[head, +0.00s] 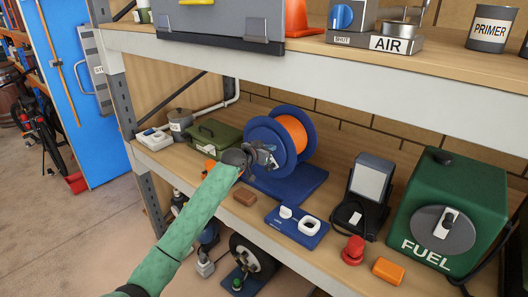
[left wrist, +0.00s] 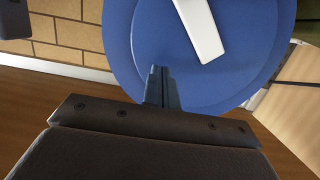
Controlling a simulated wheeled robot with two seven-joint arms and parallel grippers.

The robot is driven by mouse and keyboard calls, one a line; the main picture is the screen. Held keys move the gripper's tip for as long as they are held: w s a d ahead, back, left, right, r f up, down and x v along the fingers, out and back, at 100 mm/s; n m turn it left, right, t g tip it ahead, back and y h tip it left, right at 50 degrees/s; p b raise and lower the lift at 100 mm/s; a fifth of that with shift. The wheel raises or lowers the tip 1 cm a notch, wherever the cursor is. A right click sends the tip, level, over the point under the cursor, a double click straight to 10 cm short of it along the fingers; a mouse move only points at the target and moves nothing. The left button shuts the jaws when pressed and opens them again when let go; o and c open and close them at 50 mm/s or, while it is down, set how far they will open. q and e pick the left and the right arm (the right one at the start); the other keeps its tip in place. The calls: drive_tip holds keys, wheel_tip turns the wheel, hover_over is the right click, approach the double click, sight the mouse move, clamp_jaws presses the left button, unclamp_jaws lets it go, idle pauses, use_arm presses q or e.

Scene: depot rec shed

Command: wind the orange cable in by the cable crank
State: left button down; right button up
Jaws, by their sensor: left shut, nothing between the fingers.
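The blue cable reel (head: 312,128) stands on its blue base (head: 300,187) on the middle shelf, with the orange cable (head: 292,133) wound inside it. My left gripper (head: 268,157) is in front of the reel's near disc and covers part of it. In the left wrist view the blue disc (left wrist: 120,35) fills the top middle, with a white bar, seemingly the cable crank (left wrist: 200,28), across it. My left fingers (left wrist: 162,80) are shut and empty, just below and left of the crank in that view. Whether they touch the disc I cannot tell. In the head view the crank is hidden.
A green tin (head: 214,137) stands left of the reel. The upper shelf edge (head: 330,80) runs above.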

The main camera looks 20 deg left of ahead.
use_arm(q)
drive_tip(key=shift+s+d+f, duration=0.1)
drive_tip(key=shift+d+f, duration=0.15)
drive_tip(key=shift+f, duration=0.25)
drive_tip(key=shift+s+d+f, duration=0.1)
drive_tip(key=shift+d+f, duration=0.15)
drive_tip(key=shift+f, duration=0.2)
drive_tip(key=shift+d+f+b, duration=0.15)
drive_tip(key=shift+f+b, duration=0.6)
drive_tip(key=shift+f, duration=0.3)
drive_tip(key=shift+f, duration=0.1)
drive_tip(key=shift+f+b, duration=0.65)
drive_tip(key=shift+f, duration=0.4)
drive_tip(key=shift+a+f+b, duration=0.3)
drive_tip(key=shift+f+b, duration=0.2)
drive_tip(key=shift+f, duration=0.05)
drive_tip(key=shift+w+a+f, duration=0.2)
drive_tip(key=shift+a+f, duration=0.05)
drive_tip(key=shift+f, duration=0.15)
